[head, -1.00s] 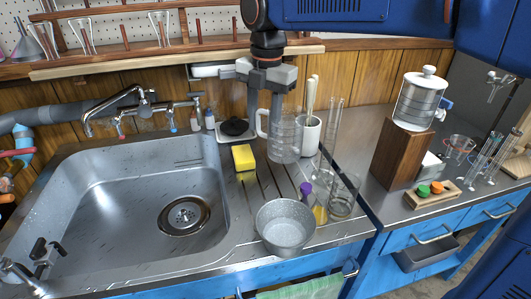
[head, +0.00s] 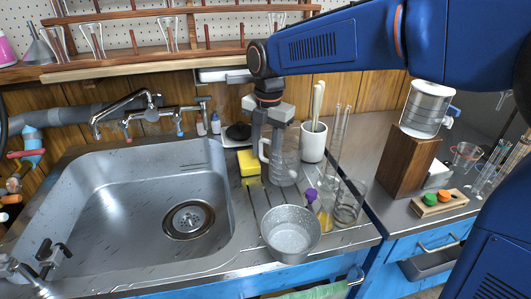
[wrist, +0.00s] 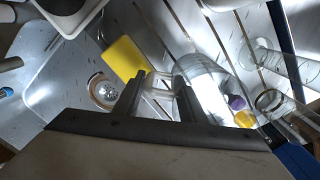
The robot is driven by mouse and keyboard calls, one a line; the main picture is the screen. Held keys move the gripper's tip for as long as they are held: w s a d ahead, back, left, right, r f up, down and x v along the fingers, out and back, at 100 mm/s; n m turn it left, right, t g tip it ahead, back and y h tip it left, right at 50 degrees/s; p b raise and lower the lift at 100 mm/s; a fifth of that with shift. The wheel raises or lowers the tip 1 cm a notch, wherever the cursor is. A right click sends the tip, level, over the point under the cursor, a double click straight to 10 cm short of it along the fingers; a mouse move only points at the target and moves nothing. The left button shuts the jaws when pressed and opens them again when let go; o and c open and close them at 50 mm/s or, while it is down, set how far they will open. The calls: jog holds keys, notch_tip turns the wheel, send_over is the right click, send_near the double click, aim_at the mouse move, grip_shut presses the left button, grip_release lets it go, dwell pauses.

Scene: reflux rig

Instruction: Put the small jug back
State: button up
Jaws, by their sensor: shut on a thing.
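The small jug is a clear, graduated jug (head: 285,168) with a pale handle, upright over the ribbed drainboard right of the sink. My gripper (head: 267,145) comes down from above and is shut on the jug's handle. In the wrist view the handle (wrist: 160,88) lies between my two fingers (wrist: 158,100), and the clear jug body (wrist: 203,75) is just to their right. The jug's base is at or just above the drainboard; I cannot tell whether it touches.
A yellow sponge (head: 249,163) is close left of the jug, and a white pot (head: 313,142) with utensils is behind right. A metal bowl (head: 290,235), purple-topped vessel (head: 311,195) and glass beaker (head: 347,207) stand in front. The sink (head: 110,200) is empty.

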jog(key=shift+f, duration=0.55)
jog(key=shift+s+f, duration=0.1)
jog(key=shift+f, duration=0.05)
jog(key=o, duration=1.4)
jog(key=shift+c, duration=0.2)
jog(key=r, duration=1.2)
jog(key=shift+s+d+r, duration=0.15)
jog(key=shift+d, duration=0.2)
